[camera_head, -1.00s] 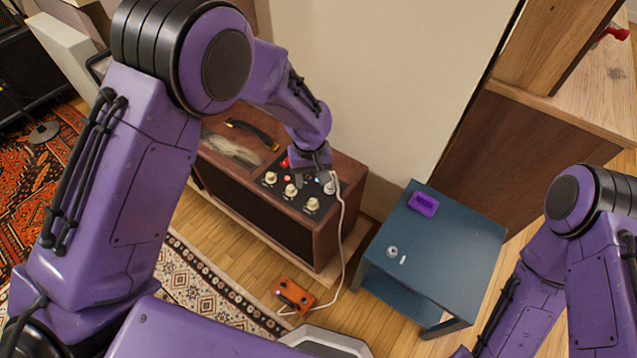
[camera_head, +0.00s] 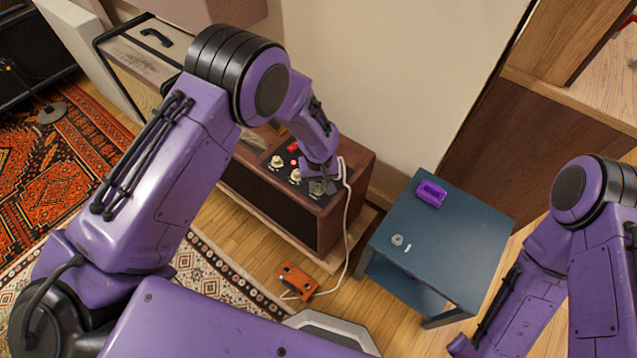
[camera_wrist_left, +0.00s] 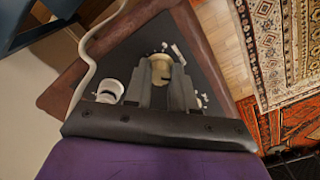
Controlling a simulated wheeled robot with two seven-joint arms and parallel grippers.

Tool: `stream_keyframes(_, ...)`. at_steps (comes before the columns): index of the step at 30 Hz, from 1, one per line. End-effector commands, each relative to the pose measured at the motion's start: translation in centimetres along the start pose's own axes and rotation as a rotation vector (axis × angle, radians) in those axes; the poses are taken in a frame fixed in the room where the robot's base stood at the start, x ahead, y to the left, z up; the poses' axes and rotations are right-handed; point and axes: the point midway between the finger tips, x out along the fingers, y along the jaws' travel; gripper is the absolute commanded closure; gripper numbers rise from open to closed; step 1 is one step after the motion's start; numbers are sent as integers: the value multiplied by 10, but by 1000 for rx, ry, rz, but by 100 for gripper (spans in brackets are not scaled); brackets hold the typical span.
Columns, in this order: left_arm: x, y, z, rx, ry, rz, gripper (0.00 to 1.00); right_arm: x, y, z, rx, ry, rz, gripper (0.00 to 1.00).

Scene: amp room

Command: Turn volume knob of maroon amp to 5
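The maroon amp (camera_head: 345,205) stands by the wall, with a dark control panel on top. Two cream knobs (camera_head: 277,161) and (camera_head: 295,175) show on the panel; my left gripper (camera_head: 321,187) covers the right end of the knob row. In the left wrist view, my left gripper (camera_wrist_left: 161,72) points down at the panel, with a narrow gap between its fingers. A cream knob (camera_wrist_left: 160,66) with a dark mark sits between the fingertips. Whether they press on it I cannot tell. My right arm shows at the right; its gripper is out of view.
A white cable runs from a plug (camera_wrist_left: 110,89) beside the knob down to an orange pedal (camera_head: 296,281) on the floor. A blue side table (camera_head: 450,235) holding a purple item (camera_head: 431,193) stands right of the amp. A patterned rug (camera_head: 215,277) lies in front.

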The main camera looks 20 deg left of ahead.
Motion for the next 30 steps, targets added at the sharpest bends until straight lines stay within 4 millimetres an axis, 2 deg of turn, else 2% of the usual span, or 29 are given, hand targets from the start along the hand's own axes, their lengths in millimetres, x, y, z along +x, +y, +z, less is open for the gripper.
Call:
stream_keyframes(1,0,0,0,0,0,-1,95,0,0,0,0,0,0,100)
stream_keyframes(2,0,0,0,0,0,-1,100,0,0,0,0,0,0,100)
stream_keyframes(14,-2,0,0,55,-1,-1,100,-4,0,-2,0,0,0,100)
stream_keyframes(20,-3,0,0,182,-1,0,100,-11,1,-4,0,0,0,100)
stream_keyframes(30,-2,0,0,497,-1,-1,100,-22,2,-9,0,0,0,100)
